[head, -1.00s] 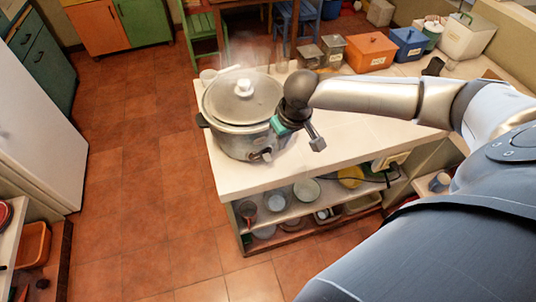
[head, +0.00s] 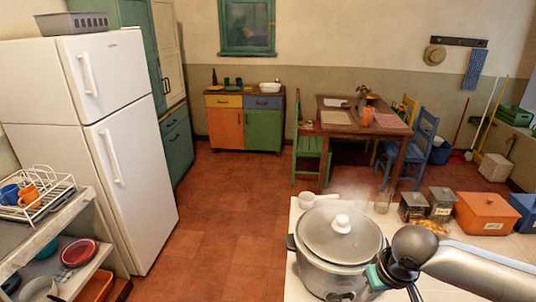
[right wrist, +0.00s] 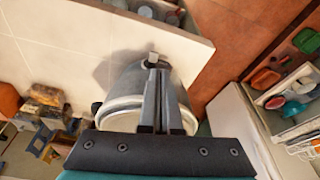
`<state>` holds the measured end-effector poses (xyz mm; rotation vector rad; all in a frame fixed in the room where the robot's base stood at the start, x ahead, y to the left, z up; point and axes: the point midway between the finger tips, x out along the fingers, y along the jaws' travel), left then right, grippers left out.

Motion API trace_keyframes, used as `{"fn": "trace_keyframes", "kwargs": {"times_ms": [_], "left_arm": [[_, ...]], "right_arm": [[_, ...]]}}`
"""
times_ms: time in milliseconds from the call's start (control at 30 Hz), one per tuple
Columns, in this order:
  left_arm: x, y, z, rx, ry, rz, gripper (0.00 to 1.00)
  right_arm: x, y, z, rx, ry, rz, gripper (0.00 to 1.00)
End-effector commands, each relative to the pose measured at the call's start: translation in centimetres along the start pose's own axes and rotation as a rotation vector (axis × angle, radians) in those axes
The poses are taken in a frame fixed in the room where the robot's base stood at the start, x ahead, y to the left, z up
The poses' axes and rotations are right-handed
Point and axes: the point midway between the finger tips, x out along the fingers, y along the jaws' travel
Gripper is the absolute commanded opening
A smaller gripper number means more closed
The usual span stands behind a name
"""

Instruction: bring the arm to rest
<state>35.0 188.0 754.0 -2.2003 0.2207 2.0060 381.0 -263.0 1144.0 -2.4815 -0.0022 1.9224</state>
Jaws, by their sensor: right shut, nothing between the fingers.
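My right arm comes in from the lower right in the head view. Its gripper (head: 414,293) is low in the picture, just right of the slow cooker (head: 340,238), and partly cut off by the bottom edge. In the right wrist view the two grey fingers (right wrist: 155,72) are together with nothing between them. The cooker (right wrist: 124,101) shows behind the fingers there; I cannot tell how near they are to it. The cooker stands upright with its glass lid on. My left gripper is not in view.
The cooker stands on a pale counter (head: 447,285). Black canisters (head: 414,206) and an orange box (head: 487,213) stand behind the arm. A white fridge (head: 118,135) stands at left. The tiled floor (head: 225,215) between is clear.

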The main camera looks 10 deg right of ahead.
Motion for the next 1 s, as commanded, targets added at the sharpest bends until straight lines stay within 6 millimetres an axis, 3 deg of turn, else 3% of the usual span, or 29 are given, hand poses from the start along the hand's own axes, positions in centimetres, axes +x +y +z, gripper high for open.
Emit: {"fn": "trace_keyframes", "kwargs": {"times_ms": [300,500,667,1000], "left_arm": [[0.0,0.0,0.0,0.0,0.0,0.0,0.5],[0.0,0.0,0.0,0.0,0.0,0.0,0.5],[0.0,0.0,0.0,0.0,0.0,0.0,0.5],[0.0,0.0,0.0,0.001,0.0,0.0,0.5]], "right_arm": [[1.5,-11.2,4.7,-0.271,0.063,-0.158,0.0],[0.7,-15.3,7.5,-0.328,0.132,-0.211,0.0],[-0.1,-15.7,9.9,-0.301,0.158,-0.194,0.0],[-1.0,-11.8,15.5,-0.196,0.098,-0.063,0.0]]}}
